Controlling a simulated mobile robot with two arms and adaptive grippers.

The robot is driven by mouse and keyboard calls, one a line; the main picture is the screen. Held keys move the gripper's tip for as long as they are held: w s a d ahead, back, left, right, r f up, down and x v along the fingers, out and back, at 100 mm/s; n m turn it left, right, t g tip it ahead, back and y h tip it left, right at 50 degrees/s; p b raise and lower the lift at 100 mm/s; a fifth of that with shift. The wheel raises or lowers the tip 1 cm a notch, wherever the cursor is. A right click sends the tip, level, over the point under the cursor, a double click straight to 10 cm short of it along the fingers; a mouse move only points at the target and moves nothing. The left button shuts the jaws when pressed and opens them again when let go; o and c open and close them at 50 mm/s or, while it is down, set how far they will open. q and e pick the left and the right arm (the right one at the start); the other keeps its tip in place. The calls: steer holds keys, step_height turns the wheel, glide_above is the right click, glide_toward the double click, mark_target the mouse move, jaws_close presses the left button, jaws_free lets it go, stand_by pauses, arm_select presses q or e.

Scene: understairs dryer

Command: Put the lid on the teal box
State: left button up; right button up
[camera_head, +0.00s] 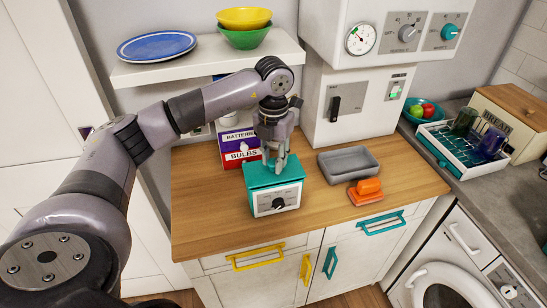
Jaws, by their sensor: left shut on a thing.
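The teal box (285,199) stands on the wooden worktop, with a white front panel and a dark dial. A flat teal lid (261,176) lies over its top, roughly lined up with it. My left gripper (275,168) points down at the middle of the lid and is shut on it. The fingers hide the grip point. I cannot tell whether the lid sits flush on the box or slightly above it. My right gripper is not in view.
Boxes marked batteries (236,133) and bulbs (234,158) stand behind left. A grey tray (347,162) and an orange block on a base (366,190) are to the right. A shelf (200,66) with dishes hangs above. The worktop's front left is clear.

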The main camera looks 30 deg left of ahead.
arm_select(q)
steer(key=o, duration=1.2)
steer(key=shift+c, duration=0.2)
steer(key=shift+o, duration=0.6)
steer(key=o, duration=0.4)
steer(key=shift+c, duration=0.2)
steer(key=shift+r, duration=0.1)
steer(key=shift+r+p, duration=2.35)
steer(key=shift+r, duration=1.1)
steer(key=shift+c, duration=0.4)
jaws_close()
